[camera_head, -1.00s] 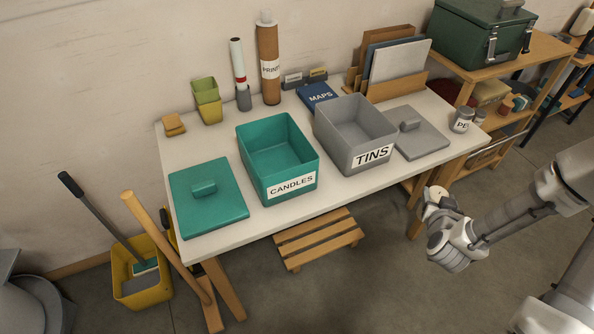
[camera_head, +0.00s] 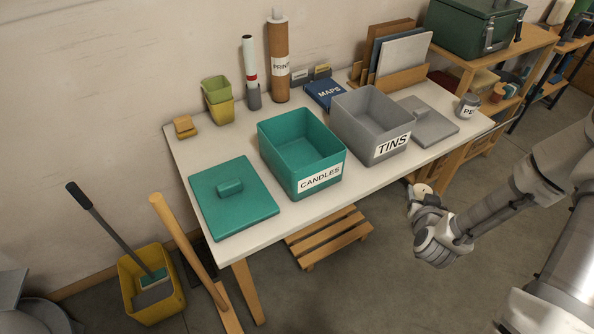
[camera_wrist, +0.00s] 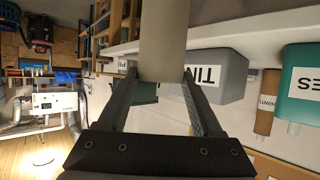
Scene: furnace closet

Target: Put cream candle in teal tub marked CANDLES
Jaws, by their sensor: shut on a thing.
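The cream candle (camera_wrist: 163,42) is a pale cylinder at the top centre of the wrist view. My gripper (camera_wrist: 159,74) is shut on it, one dark finger on each side. In the head view my gripper (camera_head: 421,196) is off the table's front edge, right of and below the grey tub; the candle is hard to make out there. The teal tub marked CANDLES (camera_head: 319,179) stands open on the white table, and looks empty. Part of it shows at the right of the wrist view (camera_wrist: 296,115).
A grey tub marked TINS (camera_head: 392,146) stands right of the teal tub. A teal lid (camera_head: 255,205) lies left, a grey lid (camera_head: 435,128) right.

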